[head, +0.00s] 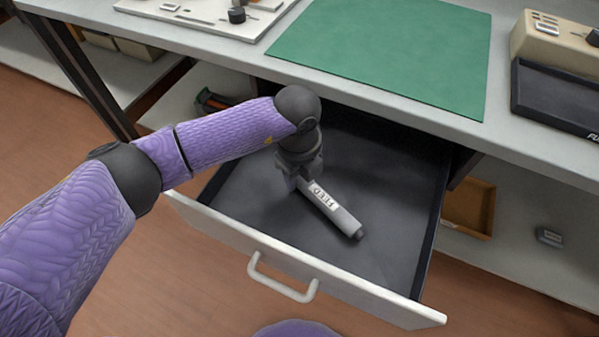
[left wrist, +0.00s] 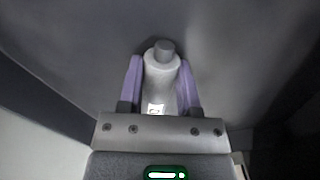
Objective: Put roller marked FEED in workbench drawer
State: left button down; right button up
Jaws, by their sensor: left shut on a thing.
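The roller (head: 332,208) is a light grey cylinder with a dark end and a white label reading FEED. It is inside the open workbench drawer (head: 410,262), over the dark drawer floor. My left gripper (head: 299,180) is shut on the roller near its far end, reaching down into the drawer. In the left wrist view the roller (left wrist: 162,75) lies between the two purple fingers of my left gripper (left wrist: 160,85). I cannot tell whether the roller touches the drawer floor. My right gripper is not in view.
The workbench top (head: 400,130) with a green mat (head: 390,50) overhangs the drawer's back. The drawer handle (head: 280,280) faces front. A beige device with a black tray (head: 550,98) stands at right. A brown box (head: 467,208) sits on the shelf below. The drawer's right side is clear.

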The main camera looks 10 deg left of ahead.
pick_arm(q)
jog(key=shift+c, duration=2.4)
grip_release()
jog(key=shift+f, duration=0.15)
jog(key=shift+o, duration=0.9)
notch_tip(320, 180, up, 12)
jog(key=p, duration=0.6)
jog(key=shift+s+r, duration=0.15)
jog(key=shift+r, duration=0.05)
